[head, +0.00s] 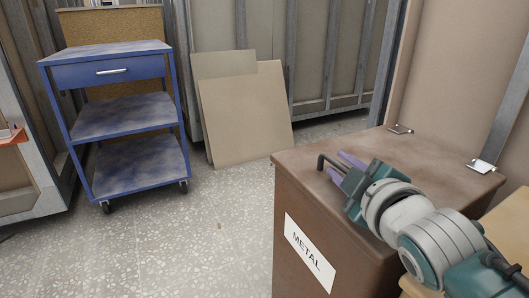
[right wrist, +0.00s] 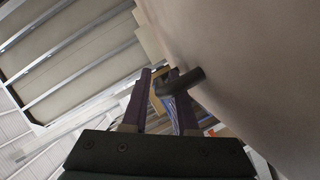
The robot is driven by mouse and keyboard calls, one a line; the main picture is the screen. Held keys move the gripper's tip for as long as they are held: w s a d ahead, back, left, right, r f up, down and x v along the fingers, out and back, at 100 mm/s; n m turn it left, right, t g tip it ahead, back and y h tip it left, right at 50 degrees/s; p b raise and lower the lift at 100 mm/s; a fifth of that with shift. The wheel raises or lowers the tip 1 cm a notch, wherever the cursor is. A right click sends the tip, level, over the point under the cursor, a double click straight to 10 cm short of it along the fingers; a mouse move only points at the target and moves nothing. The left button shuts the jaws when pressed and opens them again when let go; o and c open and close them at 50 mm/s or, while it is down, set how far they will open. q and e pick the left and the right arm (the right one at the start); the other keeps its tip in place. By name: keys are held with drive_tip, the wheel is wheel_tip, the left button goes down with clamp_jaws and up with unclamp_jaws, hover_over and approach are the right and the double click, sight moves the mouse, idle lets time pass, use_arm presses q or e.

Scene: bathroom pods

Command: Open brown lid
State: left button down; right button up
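The brown lid (head: 425,165) lies closed on top of a brown bin (head: 300,222) with a white METAL label (head: 309,252), at the right in the head view. A dark bar handle (head: 322,160) stands at the lid's near left side. My right gripper (head: 346,167) is over the lid at this handle, its purple fingers apart. In the right wrist view, the handle (right wrist: 182,82) crosses in front of one finger and reaches toward the gap between the fingers (right wrist: 160,85). I cannot tell whether they touch it. My left gripper is out of view.
Two metal hinges (head: 481,166) sit at the lid's back edge, near a wall panel (head: 455,80). A blue cart (head: 125,118) stands at the left. Brown boards (head: 247,115) lean on the back wall. The speckled floor (head: 205,240) between is clear.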

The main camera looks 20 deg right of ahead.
clamp_jaws()
idle(1.4)
